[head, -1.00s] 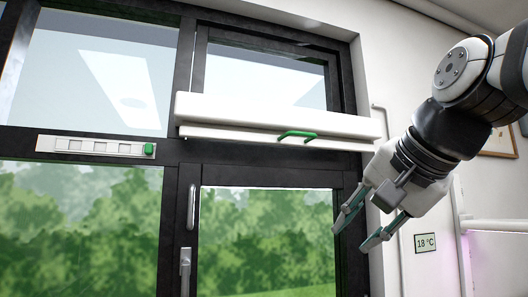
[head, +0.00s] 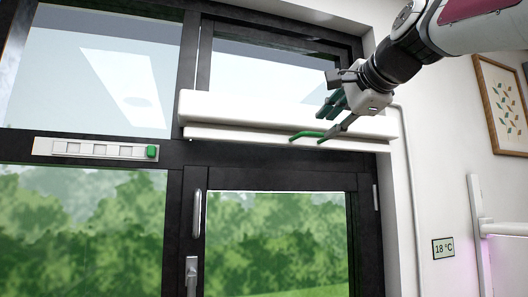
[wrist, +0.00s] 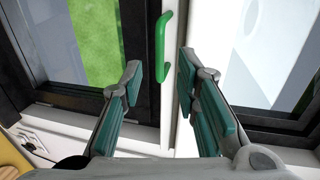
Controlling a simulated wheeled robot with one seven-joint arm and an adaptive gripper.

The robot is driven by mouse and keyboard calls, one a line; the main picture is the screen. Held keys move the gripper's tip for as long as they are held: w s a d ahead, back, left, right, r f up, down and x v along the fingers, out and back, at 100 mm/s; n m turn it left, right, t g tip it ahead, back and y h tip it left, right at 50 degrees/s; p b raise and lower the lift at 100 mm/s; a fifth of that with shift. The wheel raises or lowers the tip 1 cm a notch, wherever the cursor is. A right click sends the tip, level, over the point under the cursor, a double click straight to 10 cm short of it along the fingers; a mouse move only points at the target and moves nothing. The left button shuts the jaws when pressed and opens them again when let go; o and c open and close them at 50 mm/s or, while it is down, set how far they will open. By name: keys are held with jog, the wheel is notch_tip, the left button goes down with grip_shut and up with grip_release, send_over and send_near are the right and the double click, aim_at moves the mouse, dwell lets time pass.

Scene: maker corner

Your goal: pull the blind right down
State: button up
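The blind is rolled up in a white housing (head: 250,107) across the window frame. Its white bottom bar (head: 235,136) sits right under the housing and carries a green handle (head: 303,135). My gripper (head: 323,125) is at the handle's right part, in front of the bar, and partly hides it. In the wrist view the green handle (wrist: 160,48) stands upright between the two open fingers (wrist: 160,78), a little beyond their tips. I see no finger touching it there. The gripper is empty.
A white vent strip with a green slider (head: 152,151) is on the frame at left. The door below has a grey handle (head: 191,270). A temperature display (head: 443,248) and a framed picture (head: 502,103) hang on the right wall.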

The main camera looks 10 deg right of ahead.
aim_at(319, 134)
jog(key=x, duration=0.6)
jog(key=shift+w+f, duration=0.15)
grip_shut()
